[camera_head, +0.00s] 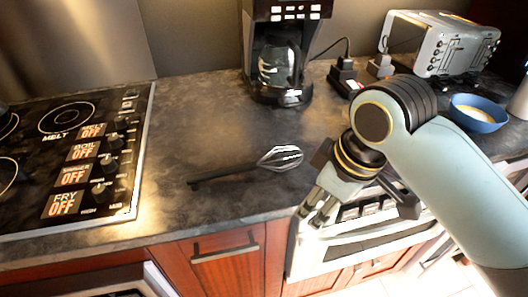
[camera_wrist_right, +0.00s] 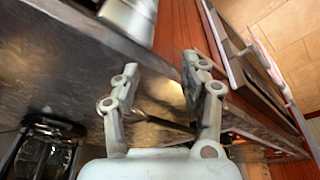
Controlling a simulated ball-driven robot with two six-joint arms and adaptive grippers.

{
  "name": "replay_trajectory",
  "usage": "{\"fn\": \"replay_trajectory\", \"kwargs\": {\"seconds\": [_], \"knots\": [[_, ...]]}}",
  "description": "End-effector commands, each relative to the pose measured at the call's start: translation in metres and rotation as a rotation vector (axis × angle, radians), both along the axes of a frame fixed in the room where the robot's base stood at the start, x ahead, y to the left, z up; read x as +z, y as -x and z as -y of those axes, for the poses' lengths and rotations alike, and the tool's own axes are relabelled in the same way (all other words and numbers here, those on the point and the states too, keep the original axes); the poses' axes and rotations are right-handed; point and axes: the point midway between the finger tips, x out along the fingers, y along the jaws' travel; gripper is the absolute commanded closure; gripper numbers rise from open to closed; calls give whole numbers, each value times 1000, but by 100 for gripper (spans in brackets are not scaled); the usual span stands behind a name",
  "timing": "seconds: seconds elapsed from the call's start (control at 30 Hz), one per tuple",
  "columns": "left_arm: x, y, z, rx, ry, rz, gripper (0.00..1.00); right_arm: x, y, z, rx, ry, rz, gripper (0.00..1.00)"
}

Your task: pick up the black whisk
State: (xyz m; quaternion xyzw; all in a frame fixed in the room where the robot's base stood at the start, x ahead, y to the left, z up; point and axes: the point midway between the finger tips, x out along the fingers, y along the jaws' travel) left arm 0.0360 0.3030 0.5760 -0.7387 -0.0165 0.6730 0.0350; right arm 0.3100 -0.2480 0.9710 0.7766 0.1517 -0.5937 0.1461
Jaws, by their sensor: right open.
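The black whisk (camera_head: 235,174) lies on the dark countertop between the stove and my right arm. Its wire head (camera_head: 281,158) points right and its thin black handle points left. My right gripper (camera_head: 317,204) is at the counter's front edge, to the right of and nearer than the whisk, apart from it in the head view. In the right wrist view, the two fingers of this gripper (camera_wrist_right: 160,82) are spread apart, with no object clamped between them. A thin dark bar shows low between them; I cannot tell for sure that it is the whisk. My left gripper is not in view.
A stove (camera_head: 65,150) with knobs is at the left. A coffee maker (camera_head: 281,60) stands behind the whisk. A toaster (camera_head: 436,45) and a blue bowl (camera_head: 478,118) are at the right. Wooden drawers (camera_head: 225,262) and a white-fronted appliance (camera_head: 360,240) are below. Counter around the whisk is clear.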

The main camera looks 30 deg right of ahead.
Motion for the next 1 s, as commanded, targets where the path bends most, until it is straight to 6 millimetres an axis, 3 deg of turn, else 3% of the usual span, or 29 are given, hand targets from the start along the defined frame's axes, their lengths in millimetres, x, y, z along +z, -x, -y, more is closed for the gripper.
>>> {"fn": "replay_trajectory", "kwargs": {"seconds": [0.27, 0.53, 0.7, 1.0], "knots": [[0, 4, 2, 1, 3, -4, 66, 15, -73, -24, 357, -55, -14, 56], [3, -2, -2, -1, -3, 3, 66, 64, -142, -51, 781, -120, 29, 56], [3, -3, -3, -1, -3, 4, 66, 78, -158, -61, 923, -144, 49, 56], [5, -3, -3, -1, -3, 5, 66, 37, -162, -78, 933, -146, 52, 56]]}}
